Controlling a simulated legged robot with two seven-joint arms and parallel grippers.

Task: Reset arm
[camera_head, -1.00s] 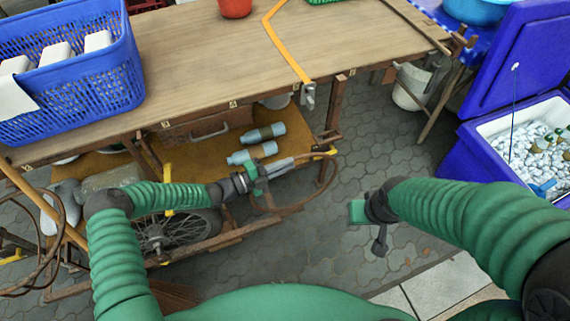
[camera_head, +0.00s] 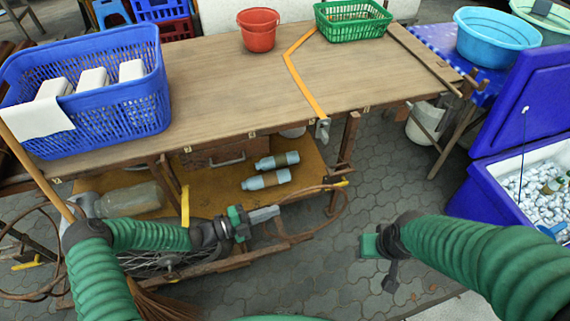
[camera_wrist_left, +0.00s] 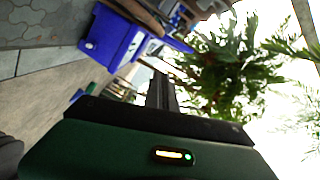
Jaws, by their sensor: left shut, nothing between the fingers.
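My left gripper (camera_head: 265,214) is in front of the table's lower shelf, its arm coming in from the left. Its fingers are together with nothing between them. In the left wrist view, its dark fingers (camera_wrist_left: 161,92) also look closed and empty. My right gripper (camera_head: 369,246) hangs over the paved floor at the right of centre. Its green tip shows, but its finger opening cannot be made out. Neither gripper visibly touches an object.
The wooden table (camera_head: 215,88) holds a blue basket (camera_head: 115,108), red bucket (camera_head: 258,38) and green basket (camera_head: 352,25). Two bottles (camera_head: 266,180) lie on the shelf. A blue cooler (camera_head: 490,195) stands at right. Paved floor (camera_head: 400,175) is open between table and cooler.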

